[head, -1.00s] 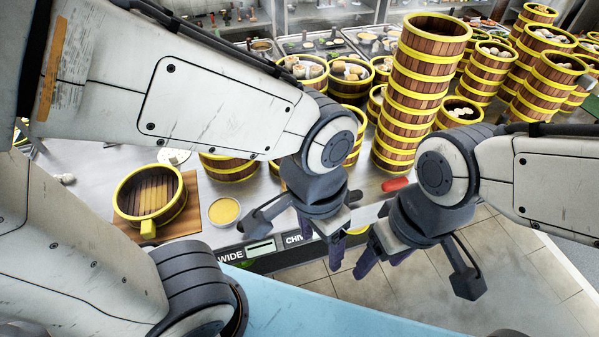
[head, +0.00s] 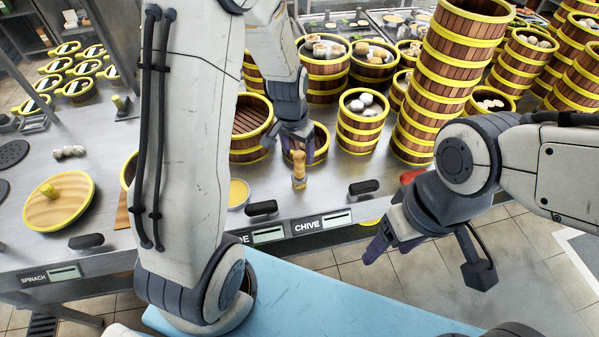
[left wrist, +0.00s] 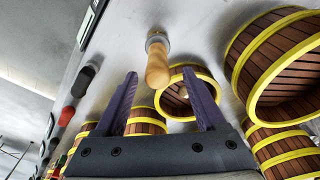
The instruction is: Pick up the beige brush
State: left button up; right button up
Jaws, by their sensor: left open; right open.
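The beige brush (head: 299,169) stands upright on the metal counter, near its front edge, left of the tall steamer tower. My left gripper (head: 301,150) is open just above and behind it in the head view. In the left wrist view the brush (left wrist: 157,66) has a rounded tan handle pointing at the camera. It lies ahead of and between the spread purple fingers of the left gripper (left wrist: 163,92), with no visible contact. My right gripper (head: 385,247) is open and empty in front of the counter, over the tiled floor.
A tall steamer tower (head: 432,85) stands right of the brush. A steamer with buns (head: 359,122) and an empty steamer (head: 248,130) stand close behind it. A yellow-filled bowl (head: 238,193) and black handles (head: 364,187) are nearby. A round lid (head: 58,201) lies at left.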

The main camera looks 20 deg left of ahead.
aim_at(300, 164)
pick_arm(q)
jog(key=shift+w+d+f+p, duration=0.15)
jog(key=shift+f+p, duration=0.1)
jog(key=shift+f, duration=1.2)
jog(key=shift+w+d+f+p, duration=0.15)
jog(key=shift+f+p, duration=0.1)
jog(key=shift+f, duration=1.15)
grip_shut()
